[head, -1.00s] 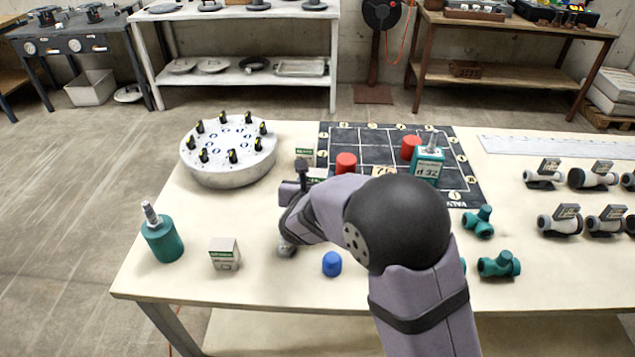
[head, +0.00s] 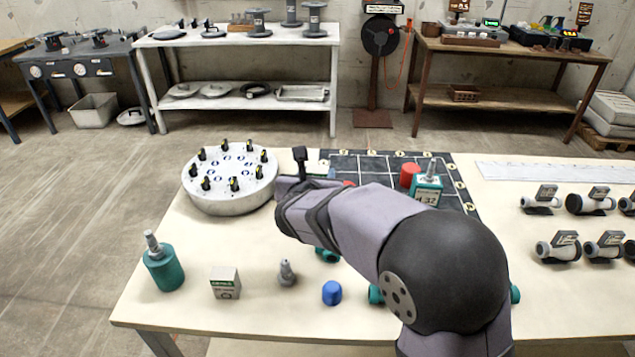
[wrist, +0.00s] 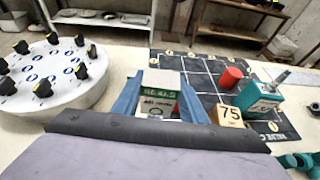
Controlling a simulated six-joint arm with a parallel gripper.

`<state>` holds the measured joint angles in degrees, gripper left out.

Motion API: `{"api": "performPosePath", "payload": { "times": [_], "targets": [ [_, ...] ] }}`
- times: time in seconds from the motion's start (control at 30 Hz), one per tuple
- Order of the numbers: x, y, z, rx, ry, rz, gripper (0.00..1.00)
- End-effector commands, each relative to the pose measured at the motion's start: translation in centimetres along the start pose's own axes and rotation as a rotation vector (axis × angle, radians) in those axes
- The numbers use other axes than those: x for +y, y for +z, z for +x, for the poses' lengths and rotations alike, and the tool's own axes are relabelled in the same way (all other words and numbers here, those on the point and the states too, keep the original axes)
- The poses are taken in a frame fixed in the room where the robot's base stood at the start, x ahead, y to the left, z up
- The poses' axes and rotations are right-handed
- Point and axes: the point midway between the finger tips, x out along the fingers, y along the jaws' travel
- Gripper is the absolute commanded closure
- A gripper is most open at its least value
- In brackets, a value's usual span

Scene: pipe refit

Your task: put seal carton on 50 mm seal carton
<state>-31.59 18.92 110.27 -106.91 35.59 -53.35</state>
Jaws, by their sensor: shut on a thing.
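In the wrist view my gripper (wrist: 159,84) has its two blue fingers on either side of a white seal carton (wrist: 160,77) with a green "SEALS" band. It is shut on this carton; the size print is too small to read surely. Whether another carton lies under or behind it I cannot tell. In the head view my arm hides the fingers and nearly all of the held carton, near the mat's left edge. Another small carton (head: 225,283) with a green band stands upright on the table's front left, apart from my gripper; its size is unreadable.
A round flange (head: 230,188) with black knobs stands left of my gripper. The dark gridded mat (head: 370,164) carries red cylinders and a teal "d 32" block (head: 427,188). A teal cylinder (head: 163,268), grey fitting (head: 287,273) and blue cap (head: 332,292) stand in front.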

Motion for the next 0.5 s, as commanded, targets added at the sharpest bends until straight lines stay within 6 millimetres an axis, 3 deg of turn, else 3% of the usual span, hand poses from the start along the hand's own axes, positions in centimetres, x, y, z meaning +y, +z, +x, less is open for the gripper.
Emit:
{"api": "performPosePath", "payload": {
  "times": [0.3, 0.5],
  "targets": [
    [-0.7, 1.2, -0.2, 0.002, -0.012, 0.001, 0.84],
    [-2.1, 0.4, 0.9, 0.006, -0.039, 0.008, 0.84]
  ]
}}
